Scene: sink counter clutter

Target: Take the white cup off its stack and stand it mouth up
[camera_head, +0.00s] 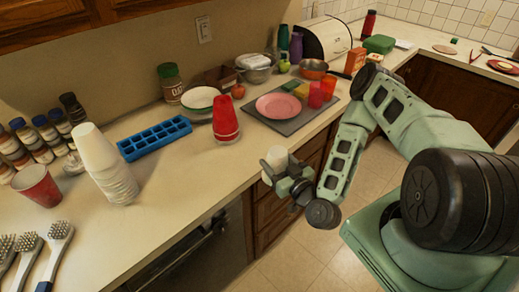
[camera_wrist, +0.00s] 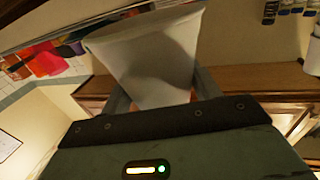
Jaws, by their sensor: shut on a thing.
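My gripper (camera_head: 284,177) is shut on a white cup (camera_head: 276,160), just off the counter's front edge. In the wrist view the white cup (camera_wrist: 148,55) sits between my gripper's two fingers (camera_wrist: 163,92), its wide end at the picture's top and its narrow end towards my gripper. I cannot tell exactly how the cup is tilted in the room. A stack of white cups (camera_head: 113,180) stands mouth down on the left part of the counter, apart from my gripper.
A red cup stack (camera_head: 226,121) stands mouth down behind the held cup. A blue ice tray (camera_head: 154,138), a mouth-up red cup (camera_head: 37,186) and several brushes (camera_head: 57,245) are to the left. A grey mat (camera_head: 290,125) bears a pink plate (camera_head: 278,106). The front counter (camera_head: 185,195) has clear room.

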